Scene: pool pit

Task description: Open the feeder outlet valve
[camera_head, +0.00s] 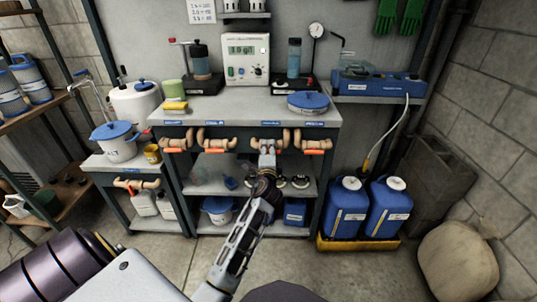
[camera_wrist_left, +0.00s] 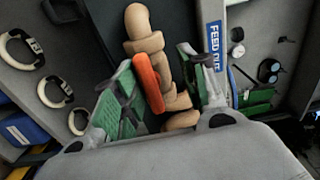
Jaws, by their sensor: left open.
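The feeder outlet valve (camera_wrist_left: 148,82) is a tan pipe fitting with an orange lever handle, beside a blue label reading FEED OUT (camera_wrist_left: 213,45). In the wrist view its handle lies close to in line with the pipe, slightly tilted. My left gripper (camera_wrist_left: 156,58) is open, with its green-padded fingers on either side of the valve and handle. I cannot tell whether either finger touches it. In the head view my left gripper (camera_head: 267,150) is at the third valve from the left on the bench front and hides most of it. My right gripper is not in view.
Other orange-handled valves sit close by on the bench (camera_head: 250,108) front, to the left (camera_head: 217,142) and right (camera_head: 313,144). Blue jugs (camera_head: 345,210) stand in a yellow tray at right. The shelf below holds a blue-lidded bucket (camera_head: 218,210). Open floor lies in front.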

